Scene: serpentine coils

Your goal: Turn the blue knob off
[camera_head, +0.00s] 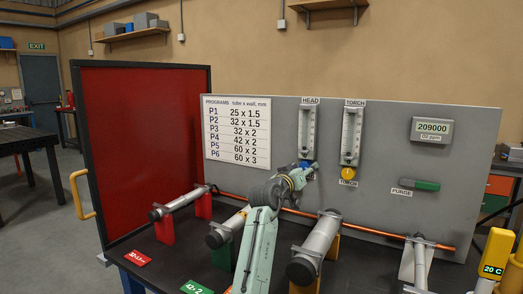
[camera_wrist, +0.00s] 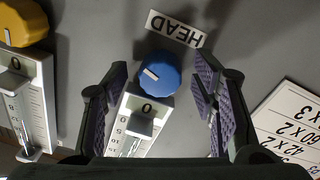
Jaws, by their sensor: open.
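The blue knob (camera_wrist: 160,72) sits on the grey panel by the HEAD label (camera_wrist: 175,29), at the end of the HEAD flowmeter (camera_wrist: 136,128). Its white pointer line points left in the wrist view. In the head view the knob is mostly hidden by my gripper (camera_head: 306,170), which is at the panel under the HEAD flowmeter (camera_head: 307,128). In the wrist view my gripper (camera_wrist: 163,68) is open, with one finger to the left of the knob and one to the right. Gaps show between knob and fingers, so neither appears to touch it.
The yellow TORCH knob (camera_head: 348,173) and its flowmeter (camera_head: 351,135) are close by on the right in the head view. The program chart (camera_head: 237,133) is on the left.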

